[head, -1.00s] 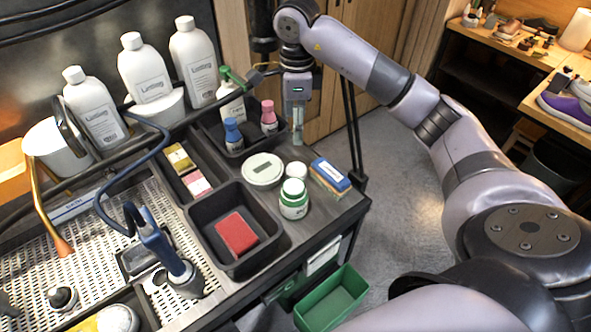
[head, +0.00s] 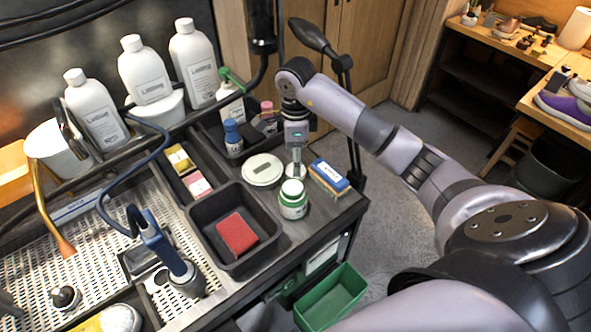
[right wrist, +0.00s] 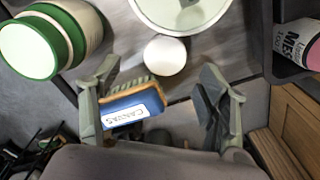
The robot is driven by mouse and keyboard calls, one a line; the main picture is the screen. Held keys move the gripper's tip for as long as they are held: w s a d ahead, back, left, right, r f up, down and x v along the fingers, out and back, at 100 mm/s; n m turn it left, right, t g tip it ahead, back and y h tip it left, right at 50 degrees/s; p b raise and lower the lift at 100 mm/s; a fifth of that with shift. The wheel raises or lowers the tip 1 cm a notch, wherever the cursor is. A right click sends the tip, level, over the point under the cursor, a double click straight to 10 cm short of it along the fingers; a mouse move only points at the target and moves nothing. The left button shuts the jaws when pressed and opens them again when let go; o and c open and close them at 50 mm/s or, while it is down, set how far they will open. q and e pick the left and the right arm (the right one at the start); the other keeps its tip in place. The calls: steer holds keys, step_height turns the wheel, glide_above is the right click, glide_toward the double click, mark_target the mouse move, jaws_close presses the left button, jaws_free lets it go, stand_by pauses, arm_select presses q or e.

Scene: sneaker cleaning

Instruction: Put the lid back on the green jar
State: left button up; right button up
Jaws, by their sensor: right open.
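The green jar (head: 292,207) stands upright near the worktop's front right corner, with a green band around its white top. In the right wrist view the jar (right wrist: 47,42) is at the upper left, showing a green rim and white round face. A small white round piece (right wrist: 165,56), which looks like the lid, is on the worktop beyond the jar. My right gripper (right wrist: 157,70) is open and empty, its fingers spread either side of this piece. In the head view the right gripper (head: 296,160) points down and partly hides it. My left gripper is out of view.
A blue-labelled brush (head: 329,176) lies right of the jar. A white tin (head: 262,170) is close by on the left. Blue (head: 232,137) and pink (head: 268,112) bottles stand in a tray behind. A black bin with a red sponge (head: 237,234) is left of the jar.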

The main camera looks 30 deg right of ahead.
steer(key=shift+f, duration=0.25)
steer(key=f+p, duration=0.2)
steer(key=f, duration=0.1)
steer(key=shift+w+f, duration=0.3)
steer(key=shift+w, duration=0.05)
steer(key=shift+f, duration=0.55)
steer(key=shift+c, duration=0.4)
steer(key=c, duration=0.7)
